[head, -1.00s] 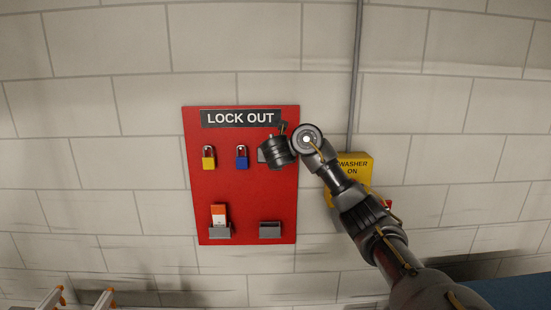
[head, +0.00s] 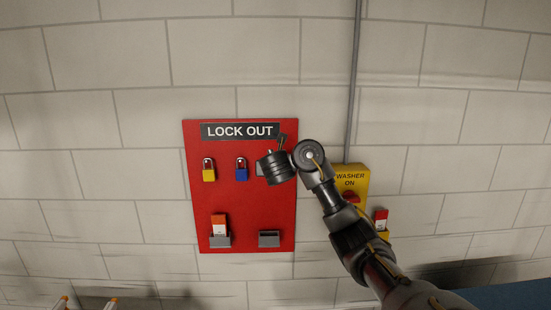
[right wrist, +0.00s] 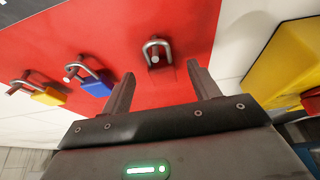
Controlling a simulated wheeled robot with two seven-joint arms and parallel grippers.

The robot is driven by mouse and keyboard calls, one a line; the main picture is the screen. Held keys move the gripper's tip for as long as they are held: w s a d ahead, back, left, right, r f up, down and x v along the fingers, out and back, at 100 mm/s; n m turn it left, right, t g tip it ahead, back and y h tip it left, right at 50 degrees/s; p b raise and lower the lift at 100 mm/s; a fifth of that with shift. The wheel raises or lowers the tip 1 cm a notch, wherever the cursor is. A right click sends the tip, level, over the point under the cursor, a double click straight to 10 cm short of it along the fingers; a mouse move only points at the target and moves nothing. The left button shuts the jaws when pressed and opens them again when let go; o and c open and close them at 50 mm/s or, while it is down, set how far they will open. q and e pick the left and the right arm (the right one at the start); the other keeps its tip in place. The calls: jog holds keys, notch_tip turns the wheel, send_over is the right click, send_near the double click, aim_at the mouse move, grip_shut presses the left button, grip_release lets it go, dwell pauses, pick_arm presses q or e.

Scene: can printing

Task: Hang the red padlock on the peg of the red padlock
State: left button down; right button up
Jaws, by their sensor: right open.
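The red padlock (right wrist: 157,42) shows in the right wrist view as a metal shackle around a peg (right wrist: 153,59) on the red board (head: 245,215). Its red body blends into the board, so its outline is hard to make out. My right gripper (right wrist: 160,69) is open, with its two fingers apart on either side below the shackle, and neither visibly touches it. In the head view the right gripper (head: 271,158) is at the board's upper right and hides the padlock. My left gripper is out of view.
A yellow padlock (head: 209,169) and a blue padlock (head: 241,168) hang to the left. Below are a holder with a red-and-white tag (head: 219,225) and another holder (head: 269,239). A yellow washer switch box (head: 350,177) is right of the board, close to my right arm.

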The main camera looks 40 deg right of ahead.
jog(key=p+v, duration=0.1)
jog(key=v, duration=0.6)
jog(key=shift+s+a, duration=0.25)
jog(key=shift+s, duration=0.05)
jog(key=shift+d, duration=0.1)
